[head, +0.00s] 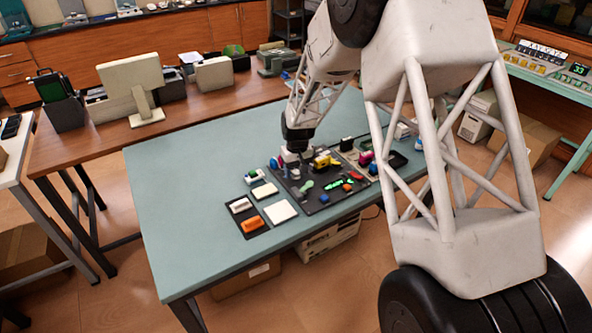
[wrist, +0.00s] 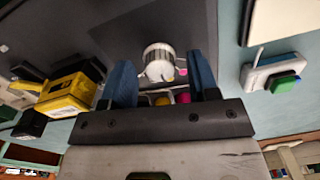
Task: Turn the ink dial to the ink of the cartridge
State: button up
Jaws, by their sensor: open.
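My gripper (head: 293,154) is over the left part of a dark panel (head: 322,199) on the teal table. In the wrist view its two blue fingers (wrist: 161,68) are apart, one on each side of a pale, ridged round knob (wrist: 158,57), which looks like the ink dial. Contact cannot be told. Pink and yellow dots show by the knob; its pointer setting is unclear. A yellow block (wrist: 68,97), possibly the cartridge, is left of the fingers; a yellow piece also shows on the panel in the head view (head: 326,160). The gripper hides most of the knob in the head view.
Magenta (head: 366,158) and black (head: 346,143) pieces stand right of the panel's back. A white device with a green part (wrist: 272,75) lies right of my fingers. A tray with white and orange items (head: 250,226) is at the front left. The table's left side is clear.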

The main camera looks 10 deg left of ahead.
aim_at(297, 171)
jog(key=shift+r, duration=0.1)
jog(key=shift+d+r, duration=0.1)
jog(key=shift+r, duration=3.7)
jog(key=shift+d+r, duration=0.1)
jog(key=shift+d+r, duration=0.15)
jog(key=s+d+r+m+t, duration=0.1)
jog(key=s+d+r+m, duration=0.1)
jog(key=s+d+r, duration=0.8)
jog(key=s+d+r+m, duration=0.2)
jog(key=s+d+r, duration=0.6)
jog(key=d, duration=0.5)
jog(key=s+d+r+m+t, duration=0.1)
jog(key=s+d, duration=0.6)
jog(key=s, duration=0.6)
jog(key=s+d+r+m, duration=0.2)
jog(key=s+d, duration=0.5)
jog(key=s, duration=0.7)
jog(key=shift+t+h, duration=0.3)
jog(key=shift+t, duration=0.1)
